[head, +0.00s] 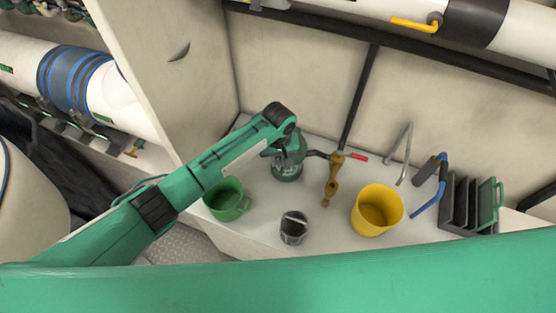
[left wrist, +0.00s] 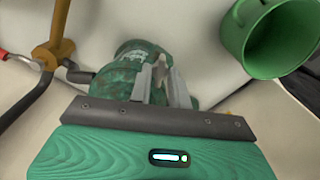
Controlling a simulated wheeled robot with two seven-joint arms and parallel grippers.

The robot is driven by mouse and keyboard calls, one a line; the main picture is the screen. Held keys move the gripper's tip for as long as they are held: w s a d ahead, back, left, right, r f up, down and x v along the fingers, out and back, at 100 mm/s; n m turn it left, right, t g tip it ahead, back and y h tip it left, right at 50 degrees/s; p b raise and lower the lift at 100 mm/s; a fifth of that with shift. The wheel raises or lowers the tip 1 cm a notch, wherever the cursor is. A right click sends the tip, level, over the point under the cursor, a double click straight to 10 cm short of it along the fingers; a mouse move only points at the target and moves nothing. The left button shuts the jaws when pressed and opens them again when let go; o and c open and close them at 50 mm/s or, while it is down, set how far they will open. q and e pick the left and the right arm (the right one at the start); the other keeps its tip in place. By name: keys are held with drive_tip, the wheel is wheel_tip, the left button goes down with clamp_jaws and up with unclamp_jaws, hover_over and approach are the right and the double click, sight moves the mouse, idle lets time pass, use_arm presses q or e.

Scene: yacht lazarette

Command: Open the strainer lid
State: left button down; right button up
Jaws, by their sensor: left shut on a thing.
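The strainer (head: 287,169) is a green, rounded body standing on the white shelf in the head view. In the left wrist view the strainer (left wrist: 128,70) shows as mottled green with white lettering. My left gripper (left wrist: 161,72) is over it, its two grey fingers close together and shut on a small part at its top, which I take to be the lid. In the head view my left arm reaches in from the left, and the wrist partly hides the left gripper (head: 284,147) and the strainer's top. My right gripper does not show.
A brass valve (head: 332,182) with a red handle stands right of the strainer. A green mug (head: 226,200), a grey cup (head: 294,228), a yellow bucket (head: 377,211) and a dark rack (head: 466,204) share the shelf (head: 262,225). The mug (left wrist: 272,38) is close by in the wrist view.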

sight(279, 161)
use_arm(q)
drive_tip(key=shift+w+d+r, duration=0.1)
drive_tip(key=shift+w+r, duration=0.25)
drive_tip(key=shift+r, duration=0.05)
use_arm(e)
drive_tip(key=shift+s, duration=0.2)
use_arm(q)
drive_tip(key=c, duration=1.3)
unclamp_jaws()
drive_tip(key=shift+f, duration=0.15)
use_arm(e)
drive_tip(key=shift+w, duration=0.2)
use_arm(q)
drive_tip(key=shift+f, duration=0.1)
drive_tip(key=shift+s, duration=0.1)
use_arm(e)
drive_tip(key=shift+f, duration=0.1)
use_arm(q)
wheel_tip(279, 161, up, 14)
drive_tip(key=b, duration=0.3)
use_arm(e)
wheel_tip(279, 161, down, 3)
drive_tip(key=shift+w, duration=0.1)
